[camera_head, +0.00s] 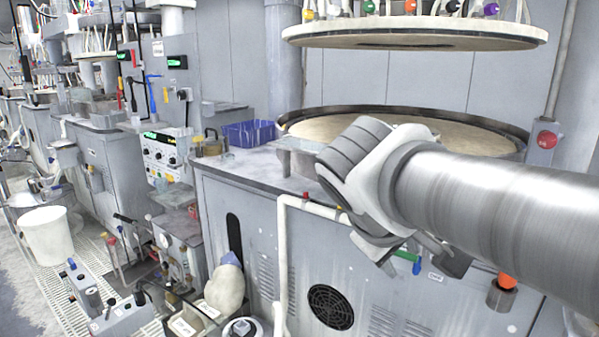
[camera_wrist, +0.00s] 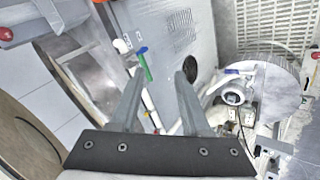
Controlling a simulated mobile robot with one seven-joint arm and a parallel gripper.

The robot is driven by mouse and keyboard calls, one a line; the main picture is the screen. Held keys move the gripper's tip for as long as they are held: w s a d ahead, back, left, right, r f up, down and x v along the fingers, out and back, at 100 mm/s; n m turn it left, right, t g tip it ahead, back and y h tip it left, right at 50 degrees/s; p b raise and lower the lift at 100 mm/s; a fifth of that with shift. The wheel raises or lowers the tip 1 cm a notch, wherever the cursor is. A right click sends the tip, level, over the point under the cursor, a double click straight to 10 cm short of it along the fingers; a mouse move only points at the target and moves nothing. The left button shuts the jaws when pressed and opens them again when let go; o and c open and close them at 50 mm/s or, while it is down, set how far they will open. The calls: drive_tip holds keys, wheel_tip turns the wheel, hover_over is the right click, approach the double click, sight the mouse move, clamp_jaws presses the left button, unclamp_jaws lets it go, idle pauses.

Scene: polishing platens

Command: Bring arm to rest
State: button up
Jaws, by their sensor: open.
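My gripper (camera_wrist: 160,88) shows in the wrist view with its two grey fingers apart and nothing between them. Beyond the fingers are the grey side of the machine cabinet and a green and blue handled tool. In the head view my arm reaches in from the right, in front of the polishing machine. The wrist hides part of the round platen (camera_head: 460,138) and the front edge of the cabinet. The fingers are mostly hidden behind the wrist there.
An upper plate (camera_head: 415,34) hangs above the platen. A blue basket (camera_head: 248,134) sits on the machine top. A red button box (camera_head: 546,140) stands at the right. A white bucket (camera_head: 45,236) and a control box (camera_head: 105,305) are at the lower left.

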drive_tip(key=s+f+m+y, duration=0.55)
drive_tip(key=s+f, duration=0.35)
drive_tip(key=s, duration=0.2)
wheel_tip(320, 180, up, 18)
drive_tip(key=p, duration=1.7)
drive_tip(key=shift+w+a+g+p, duration=0.2)
drive_tip(key=shift+g+p, duration=0.1)
drive_tip(key=shift+p, duration=0.1)
